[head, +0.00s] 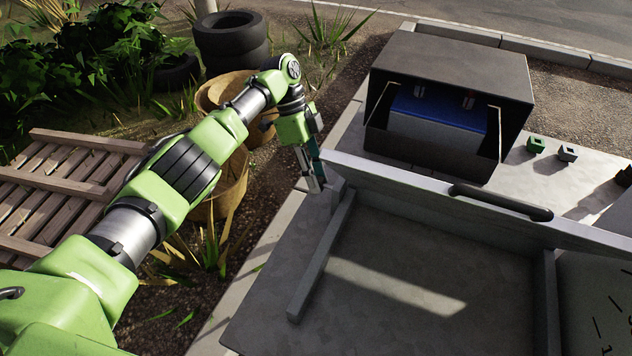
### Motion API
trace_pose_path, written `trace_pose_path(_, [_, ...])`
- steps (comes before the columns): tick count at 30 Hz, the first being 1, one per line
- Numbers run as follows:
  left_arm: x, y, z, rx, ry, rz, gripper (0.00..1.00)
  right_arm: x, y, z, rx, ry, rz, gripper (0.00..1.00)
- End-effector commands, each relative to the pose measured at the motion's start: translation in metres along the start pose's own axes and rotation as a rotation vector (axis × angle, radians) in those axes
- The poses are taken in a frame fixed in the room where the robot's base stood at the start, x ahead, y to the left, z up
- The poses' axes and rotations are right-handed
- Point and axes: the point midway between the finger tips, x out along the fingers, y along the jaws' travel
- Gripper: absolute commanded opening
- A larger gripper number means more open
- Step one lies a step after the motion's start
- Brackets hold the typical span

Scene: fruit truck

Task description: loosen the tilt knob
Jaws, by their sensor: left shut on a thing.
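My green left arm reaches across from the lower left. Its gripper (316,186) points down at the left end of a long grey raised panel (440,190) with a black bar handle (500,202). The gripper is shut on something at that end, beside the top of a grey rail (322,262). The tilt knob cannot be made out; the fingers hide whatever is between them. My right gripper is not in view.
Behind the panel stands an open dark box (450,68) holding a blue-topped battery (440,108). A green clamp-like block (536,145) and a grey one (567,153) sit right of it. Baskets (222,185), a wooden pallet (75,170) and tires (232,40) lie left.

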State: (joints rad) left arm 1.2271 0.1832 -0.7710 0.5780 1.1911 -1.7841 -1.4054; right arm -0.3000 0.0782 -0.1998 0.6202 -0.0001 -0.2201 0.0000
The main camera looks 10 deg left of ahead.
Motion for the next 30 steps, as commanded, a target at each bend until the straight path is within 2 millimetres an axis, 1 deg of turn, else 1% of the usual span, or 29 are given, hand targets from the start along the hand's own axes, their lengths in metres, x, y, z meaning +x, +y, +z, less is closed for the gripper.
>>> trace_pose_path(3, [0.002, 0.0, 0.0003, -0.004, -0.002, 0.011, 0.04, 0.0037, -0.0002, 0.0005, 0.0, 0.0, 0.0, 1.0])
trace_pose_path(17, [0.002, 0.0005, 0.0009, -0.007, -0.002, 0.016, 0.04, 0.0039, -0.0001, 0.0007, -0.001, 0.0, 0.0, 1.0])
trace_pose_path(18, [0.002, 0.0005, 0.0009, -0.007, -0.002, 0.016, 0.36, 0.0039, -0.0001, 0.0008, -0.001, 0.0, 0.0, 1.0])
trace_pose_path(19, [0.0019, 0.0004, 0.0009, -0.007, -0.002, 0.015, 0.42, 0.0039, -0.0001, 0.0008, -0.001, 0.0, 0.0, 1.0])
trace_pose_path(26, [0.0011, 0.0001, 0.0005, -0.006, -0.001, 0.014, 0.42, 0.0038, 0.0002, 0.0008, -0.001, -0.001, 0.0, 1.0])
trace_pose_path(30, [-0.0014, -0.0003, 0.0003, -0.006, -0.001, 0.012, 0.42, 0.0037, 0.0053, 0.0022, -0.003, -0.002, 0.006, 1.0])
